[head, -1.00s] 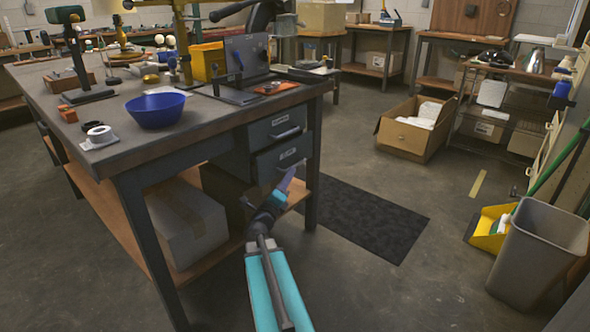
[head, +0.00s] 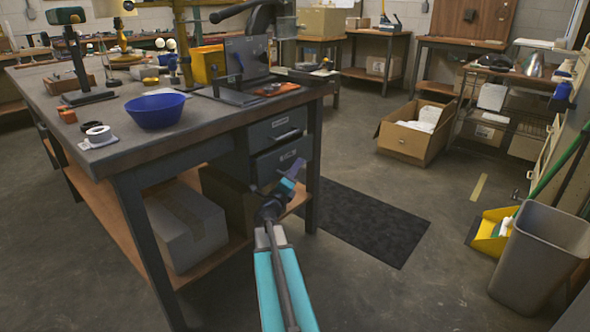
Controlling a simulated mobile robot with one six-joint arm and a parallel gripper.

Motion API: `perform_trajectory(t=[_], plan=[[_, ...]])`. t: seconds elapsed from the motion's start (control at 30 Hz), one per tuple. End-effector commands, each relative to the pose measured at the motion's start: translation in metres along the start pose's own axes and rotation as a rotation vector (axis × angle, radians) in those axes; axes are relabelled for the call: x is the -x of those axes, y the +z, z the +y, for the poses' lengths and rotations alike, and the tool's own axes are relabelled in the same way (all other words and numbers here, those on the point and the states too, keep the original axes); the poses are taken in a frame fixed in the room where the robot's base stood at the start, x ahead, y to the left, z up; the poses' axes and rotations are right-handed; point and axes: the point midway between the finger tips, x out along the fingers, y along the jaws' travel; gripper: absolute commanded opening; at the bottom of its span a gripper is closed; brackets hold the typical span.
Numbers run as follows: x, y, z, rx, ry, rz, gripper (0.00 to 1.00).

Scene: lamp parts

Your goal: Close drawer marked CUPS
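Two dark grey drawers sit under the right end of the workbench (head: 107,160). The upper drawer (head: 262,134) has a small pale label and a bar handle and looks shut. The lower drawer (head: 264,166) has a pale mark on its front; I cannot read either label for sure, nor tell whether the lower drawer stands slightly out. My gripper (head: 297,172) is in front of the lower drawer's lower right part and hides some of it. I cannot tell whether it touches the front. Its fingers are seen from behind, so their opening is unclear.
The bench's front right leg (head: 313,165) stands close beside my gripper. A grey box (head: 183,235) is on the lower shelf. A blue bowl (head: 155,110) is on the benchtop. A dark mat (head: 365,222) lies on the clear floor to the right.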

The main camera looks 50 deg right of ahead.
Motion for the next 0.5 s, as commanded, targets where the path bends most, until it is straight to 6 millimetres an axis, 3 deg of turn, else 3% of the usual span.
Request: perform_trajectory(t=[0.1, 0.5], plan=[[0.0001, -0.0002, 0.0000, 0.000, 0.000, 0.000, 0.00], [-0.0034, 0.0064, 0.0044, 0.000, 0.000, 0.000, 0.00]])
